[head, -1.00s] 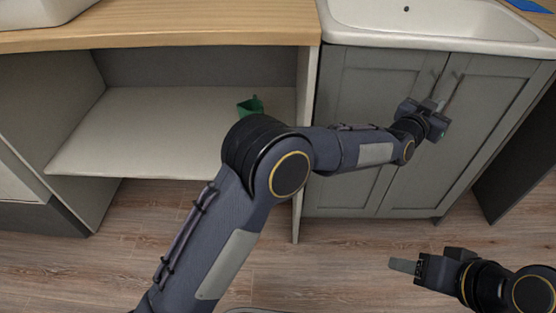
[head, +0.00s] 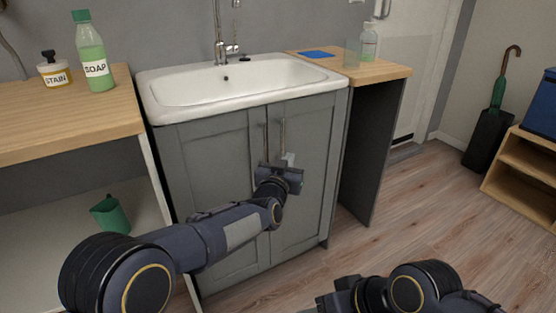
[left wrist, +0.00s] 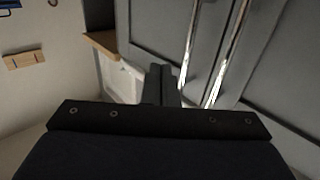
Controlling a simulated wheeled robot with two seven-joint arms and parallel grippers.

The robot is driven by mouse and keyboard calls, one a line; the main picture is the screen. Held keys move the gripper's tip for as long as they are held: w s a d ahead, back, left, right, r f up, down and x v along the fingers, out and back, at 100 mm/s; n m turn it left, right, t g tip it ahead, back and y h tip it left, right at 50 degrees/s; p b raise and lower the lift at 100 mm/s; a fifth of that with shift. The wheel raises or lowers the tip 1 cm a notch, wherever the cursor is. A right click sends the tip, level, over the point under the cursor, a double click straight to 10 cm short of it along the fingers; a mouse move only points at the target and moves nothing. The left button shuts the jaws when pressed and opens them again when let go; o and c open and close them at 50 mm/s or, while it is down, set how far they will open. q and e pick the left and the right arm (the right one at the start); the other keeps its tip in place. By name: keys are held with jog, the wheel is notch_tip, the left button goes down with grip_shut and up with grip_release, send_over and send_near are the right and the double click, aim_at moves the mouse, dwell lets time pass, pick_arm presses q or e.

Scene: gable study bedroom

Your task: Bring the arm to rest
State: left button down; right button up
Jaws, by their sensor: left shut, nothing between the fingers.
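My left gripper (head: 288,160) is in front of the grey sink cabinet (head: 215,160), close to its two upright metal door handles (head: 282,135). In the left wrist view its fingers (left wrist: 160,82) are together with nothing between them. The handles also show there (left wrist: 228,55), to the right of the fingers. I cannot tell whether the fingers touch a handle. Both cabinet doors look closed. My right gripper (head: 322,303) is low at the bottom edge of the head view, partly cut off, and its fingers are not clear.
A white sink (head: 240,85) tops the cabinet. A soap bottle (head: 92,60) and a stain jar (head: 53,70) stand on the left counter. A green container (head: 110,215) sits on the shelf below. The floor (head: 400,225) at right is clear before a wooden shelf (head: 520,175).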

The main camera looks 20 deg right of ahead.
pick_arm(q)
jog(key=s+d+p, duration=0.2)
jog(key=s, duration=0.5)
jog(key=w+a+r+n+g+y, duration=0.1)
jog(key=w+a+r, duration=0.1)
jog(key=a, duration=0.5)
jog(key=w+a+r+n+y, duration=0.1)
jog(key=w+a+r, duration=0.15)
jog(key=a, duration=0.45)
jog(key=s+a+r+n+g+y, duration=0.1)
jog(key=s+a, duration=0.1)
jog(key=a, duration=0.7)
jog(key=s+a+r+n+g+y, duration=0.1)
jog(key=s+a+n, duration=0.1)
jog(key=a, duration=0.8)
jog(key=s+a+f+n+g+y, duration=0.2)
jog(key=s+a+f, duration=0.2)
jog(key=s+a, duration=0.85)
jog(key=s+a+f+n+g+y, duration=0.15)
jog(key=s+a+f, duration=0.25)
jog(key=s, duration=0.4)
jog(key=s+a+f+n+g+y, duration=0.15)
jog(key=s+a+f, duration=0.25)
jog(key=s, duration=0.4)
notch_tip(320, 180, up, 33)
jog(key=h+p, duration=0.1)
jog(key=p, duration=3.1)
jog(key=shift+s+d, duration=0.15)
jog(key=shift+d, duration=0.1)
